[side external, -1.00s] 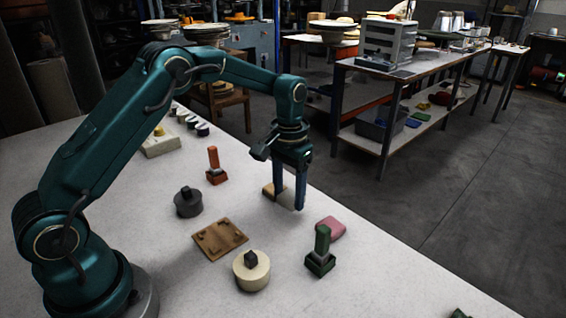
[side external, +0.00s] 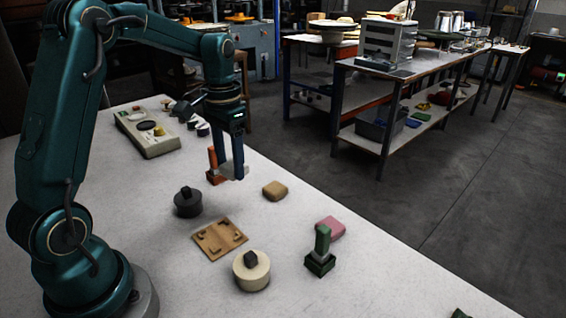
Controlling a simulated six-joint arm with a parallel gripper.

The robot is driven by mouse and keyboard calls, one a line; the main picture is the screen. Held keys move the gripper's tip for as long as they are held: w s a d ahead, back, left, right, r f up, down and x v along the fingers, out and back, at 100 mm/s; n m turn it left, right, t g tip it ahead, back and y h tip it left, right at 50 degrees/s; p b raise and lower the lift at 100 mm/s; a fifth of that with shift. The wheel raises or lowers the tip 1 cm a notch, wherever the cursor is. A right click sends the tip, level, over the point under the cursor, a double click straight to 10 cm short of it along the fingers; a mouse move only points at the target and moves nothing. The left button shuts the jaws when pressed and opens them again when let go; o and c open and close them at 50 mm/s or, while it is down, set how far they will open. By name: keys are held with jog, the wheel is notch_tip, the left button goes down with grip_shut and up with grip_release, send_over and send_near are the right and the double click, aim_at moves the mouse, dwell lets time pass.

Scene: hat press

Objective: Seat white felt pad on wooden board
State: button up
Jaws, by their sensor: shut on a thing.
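My gripper (side external: 230,176) is shut on the white felt pad (side external: 236,172), a small pale piece that shows between and beside the fingertips. The fingers point down and hold the pad above the table, beyond the wooden board in this view. The fingers hide part of the pad. The wooden board (side external: 220,239) lies flat on the table, brown and square, with small raised blocks at its corners. Its middle is bare.
A red-orange stamp-like tool (side external: 213,160) stands just behind my gripper. Near the board are a dark grey knobbed weight (side external: 188,204), a cream knobbed weight (side external: 251,273) and a green tool (side external: 320,262). A control box (side external: 150,142) stands behind.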

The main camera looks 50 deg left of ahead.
send_over(216, 239)
jog(key=f, duration=0.1)
jog(key=shift+m, duration=0.4)
jog(key=shift+f, duration=3.35)
jog(key=shift+f, duration=0.45)
jog(key=o, duration=1.4)
